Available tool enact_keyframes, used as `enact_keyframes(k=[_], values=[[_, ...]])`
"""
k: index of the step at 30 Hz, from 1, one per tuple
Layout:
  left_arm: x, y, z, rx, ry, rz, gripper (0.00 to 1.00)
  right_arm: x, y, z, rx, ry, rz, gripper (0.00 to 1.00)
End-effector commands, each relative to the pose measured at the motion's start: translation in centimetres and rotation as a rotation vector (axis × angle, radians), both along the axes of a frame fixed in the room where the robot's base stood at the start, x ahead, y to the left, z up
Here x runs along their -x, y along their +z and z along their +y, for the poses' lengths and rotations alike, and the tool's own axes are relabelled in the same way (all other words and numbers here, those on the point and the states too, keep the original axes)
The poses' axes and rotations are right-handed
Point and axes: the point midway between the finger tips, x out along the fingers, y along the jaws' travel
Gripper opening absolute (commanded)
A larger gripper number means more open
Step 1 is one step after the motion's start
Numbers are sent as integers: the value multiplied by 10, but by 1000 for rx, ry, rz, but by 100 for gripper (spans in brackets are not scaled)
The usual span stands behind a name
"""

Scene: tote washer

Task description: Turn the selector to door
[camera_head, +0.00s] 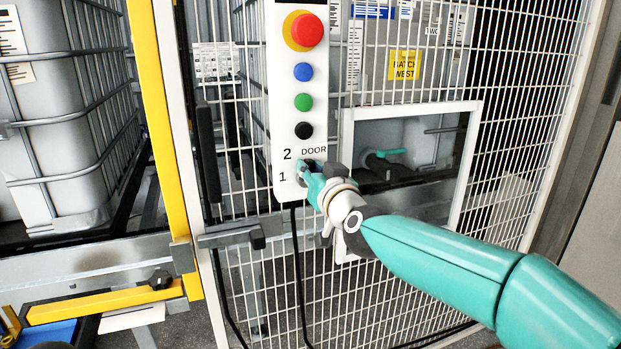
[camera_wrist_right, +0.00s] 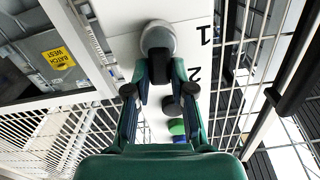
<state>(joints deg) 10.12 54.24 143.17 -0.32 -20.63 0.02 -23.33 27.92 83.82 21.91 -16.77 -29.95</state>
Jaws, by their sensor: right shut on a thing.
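The white control panel (camera_head: 288,105) hangs on the mesh fence, with the labels 2, 1 and DOOR near its lower end. The selector is a grey round knob (camera_wrist_right: 158,36) low on the panel, beside these labels. In the head view it is mostly hidden behind my right gripper (camera_head: 309,176). In the wrist view my right gripper (camera_wrist_right: 159,72) is shut on the selector's handle, one finger on each side. Which label the selector points to cannot be told. My left gripper is not in view.
Above the selector sit black (camera_head: 304,130), green (camera_head: 303,102) and blue (camera_head: 303,72) buttons and a red emergency stop (camera_head: 307,30). A white-framed opening (camera_head: 471,150) is to the right. A latch bar (camera_head: 230,236) and black handle (camera_head: 207,150) are to the left.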

Motion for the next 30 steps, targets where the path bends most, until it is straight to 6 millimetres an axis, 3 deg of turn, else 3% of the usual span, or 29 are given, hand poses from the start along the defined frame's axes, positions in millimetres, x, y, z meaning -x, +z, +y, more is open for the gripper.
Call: enact_keyframes(k=[10,26,27,30], values=[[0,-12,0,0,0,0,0,-2,-6,-5,-157,-1,58,0],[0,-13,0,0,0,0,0,-3,-5,-6,-190,-2,70,0],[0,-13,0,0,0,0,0,-3,-5,-7,-190,-2,69,24],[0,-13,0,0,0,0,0,-2,-5,-7,-189,-2,69,41]])
